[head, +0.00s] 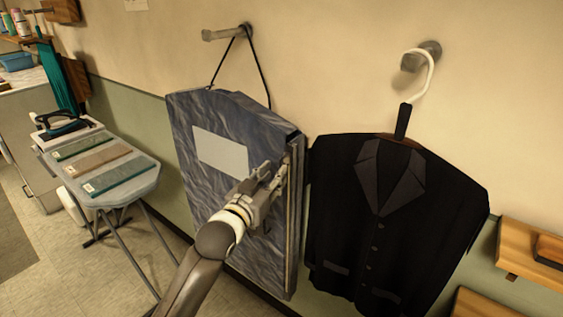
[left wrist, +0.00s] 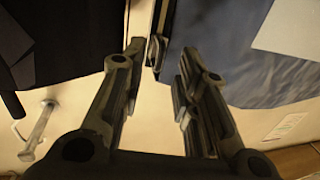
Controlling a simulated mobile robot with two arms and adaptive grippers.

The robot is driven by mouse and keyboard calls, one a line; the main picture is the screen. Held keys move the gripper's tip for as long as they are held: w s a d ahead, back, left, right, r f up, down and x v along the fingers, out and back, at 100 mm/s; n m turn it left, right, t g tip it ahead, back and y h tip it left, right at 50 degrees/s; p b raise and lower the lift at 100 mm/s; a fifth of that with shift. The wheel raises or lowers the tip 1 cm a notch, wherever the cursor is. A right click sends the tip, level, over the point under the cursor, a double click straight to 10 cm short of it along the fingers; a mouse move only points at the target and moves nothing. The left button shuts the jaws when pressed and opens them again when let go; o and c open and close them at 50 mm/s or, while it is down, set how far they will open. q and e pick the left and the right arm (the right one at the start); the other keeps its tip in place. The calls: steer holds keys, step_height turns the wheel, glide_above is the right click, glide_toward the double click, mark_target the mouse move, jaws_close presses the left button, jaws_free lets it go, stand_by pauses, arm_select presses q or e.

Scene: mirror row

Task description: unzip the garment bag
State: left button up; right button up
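The garment bag (head: 185,125) is blue-grey with a white label (head: 221,152) and hangs by a dark cord from a wall peg (head: 227,33). A pale zip strip (head: 292,215) runs down its right edge. My left gripper (head: 274,177) is in front of the bag's right edge, close to the strip. In the left wrist view the two fingers (left wrist: 157,62) stand apart. A small dark piece that looks like the zip pull (left wrist: 155,50) shows in the gap between the fingertips. I cannot tell whether they touch it. My right gripper is not in view.
A black jacket (head: 350,225) hangs on a white hanger from a second peg, right beside the bag. An ironing board (head: 145,185) with folded cloths and an iron (head: 62,125) stands at the left. Wooden shelves (head: 525,250) are at the lower right.

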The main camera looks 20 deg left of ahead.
mark_target(284, 161)
arm_select(q)
steer(key=w, duration=0.3)
steer(key=w+p, duration=0.1)
steer(key=w, duration=0.1)
steer(key=shift+d, duration=0.35)
steer(key=c, duration=0.6)
jaws_close()
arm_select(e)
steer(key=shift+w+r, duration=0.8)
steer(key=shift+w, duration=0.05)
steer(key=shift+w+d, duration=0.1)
